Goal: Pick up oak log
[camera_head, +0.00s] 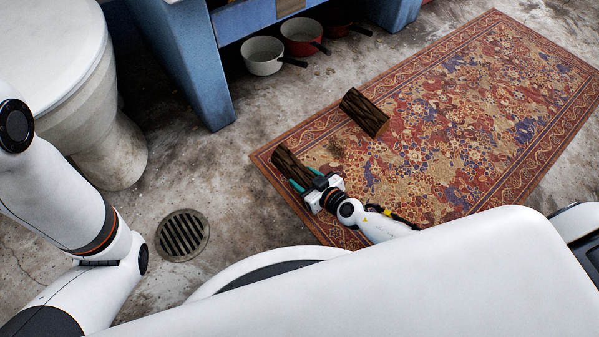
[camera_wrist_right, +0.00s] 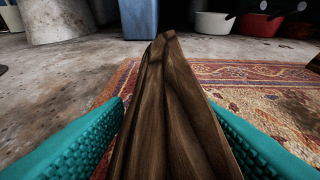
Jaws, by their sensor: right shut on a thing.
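One oak log (camera_head: 291,167), dark brown with rough bark, is at the rug's left corner in the head view. My right gripper (camera_head: 306,184) is shut on its near end. In the right wrist view the held log (camera_wrist_right: 170,110) runs away from me between the two teal fingers, which flank it on both sides. I cannot tell whether it touches the rug. A second oak log (camera_head: 364,112) with a pale cut end lies on the rug farther back. My left arm shows at the left, but its gripper is out of view.
A patterned red rug (camera_head: 480,120) covers the floor at the right. A white toilet (camera_head: 100,140) stands at the left, with a floor drain (camera_head: 182,235) nearer. A blue cabinet (camera_head: 195,70) has pots under it, including a white one (camera_head: 262,56) and a red one (camera_head: 302,37).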

